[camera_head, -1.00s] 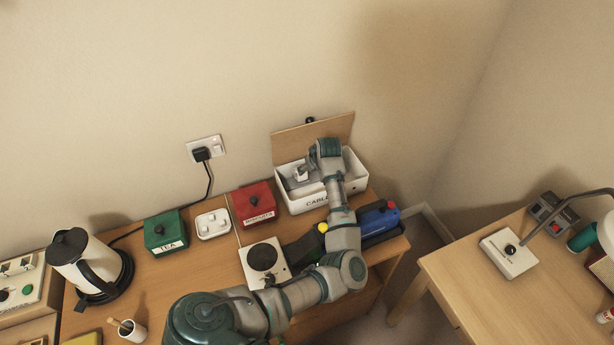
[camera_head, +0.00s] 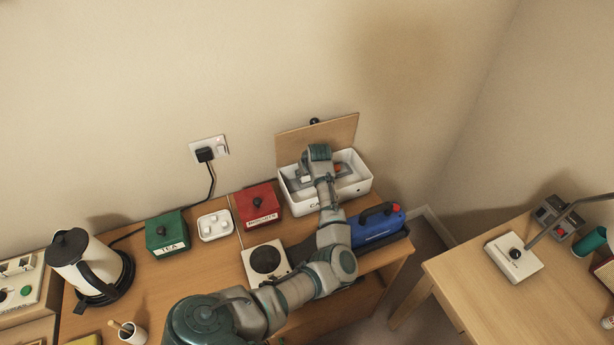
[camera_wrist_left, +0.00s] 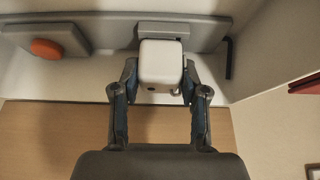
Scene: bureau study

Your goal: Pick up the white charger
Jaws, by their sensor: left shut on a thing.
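The white charger (camera_wrist_left: 161,62) is a small rounded block between my left gripper's fingers (camera_wrist_left: 160,80) in the left wrist view. The fingers are shut on its two sides. In the head view my left arm reaches over the front of the open white cable box (camera_head: 297,202), with the hand down inside it. The arm and hand hide most of the charger there. I cannot tell whether the charger is clear of the box floor. My right gripper is in neither view.
A grey piece with an orange part (camera_wrist_left: 47,48) lies in the box. A wooden lid (camera_head: 340,133) stands behind it. A red tin (camera_head: 259,206), a white tray (camera_head: 214,225) and a green tea tin (camera_head: 167,233) stand left. A blue case (camera_head: 378,224) stands right.

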